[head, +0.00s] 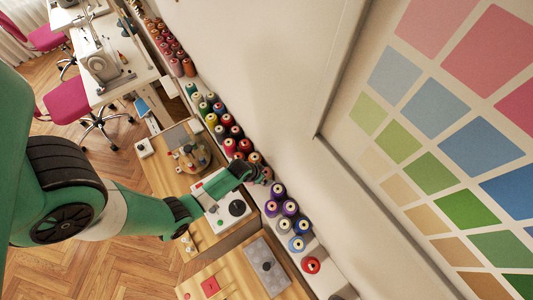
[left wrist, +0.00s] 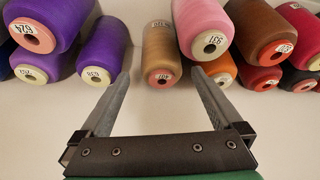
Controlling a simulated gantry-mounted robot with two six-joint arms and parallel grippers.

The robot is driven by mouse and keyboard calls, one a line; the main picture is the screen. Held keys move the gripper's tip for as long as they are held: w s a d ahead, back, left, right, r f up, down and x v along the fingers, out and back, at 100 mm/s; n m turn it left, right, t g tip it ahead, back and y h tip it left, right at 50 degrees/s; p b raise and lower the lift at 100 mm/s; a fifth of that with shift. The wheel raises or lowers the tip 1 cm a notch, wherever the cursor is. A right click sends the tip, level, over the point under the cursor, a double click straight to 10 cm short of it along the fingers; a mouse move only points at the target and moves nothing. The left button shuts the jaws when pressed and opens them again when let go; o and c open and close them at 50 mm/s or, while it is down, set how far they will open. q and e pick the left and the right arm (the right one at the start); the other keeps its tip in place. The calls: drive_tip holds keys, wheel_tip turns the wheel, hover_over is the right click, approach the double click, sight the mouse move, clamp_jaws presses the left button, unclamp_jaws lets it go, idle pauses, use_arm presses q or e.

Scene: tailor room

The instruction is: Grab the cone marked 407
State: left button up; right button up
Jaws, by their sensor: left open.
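The cone marked 407 (left wrist: 160,50) is tan. My left gripper (left wrist: 162,80) is open, with one finger on each side of this cone's end, the right fingertip close to the pink cone marked 931 (left wrist: 206,20). Nothing is held. In the head view my left gripper (head: 250,170) reaches the thread shelf along the wall and hides part of the cones there, so I cannot pick out 407. My right gripper is not in view.
Purple cones (left wrist: 100,45) stand left of the tan one; an orange cone (left wrist: 219,68) and a brown cone (left wrist: 260,30) stand to the right. A white device (head: 228,204) sits on the wooden table below my arm. The wall closes off the shelf's back.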

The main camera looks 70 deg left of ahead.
use_arm(q)
drive_tip(key=shift+w+f, duration=0.15)
drive_tip(key=shift+f, duration=0.05)
drive_tip(key=b+x, duration=0.2)
drive_tip(key=x, duration=0.3)
drive_tip(key=shift+a+f, duration=0.1)
drive_tip(key=shift+a, duration=0.1)
drive_tip(key=shift+c, duration=0.3)
drive_tip(key=c, duration=1.5)
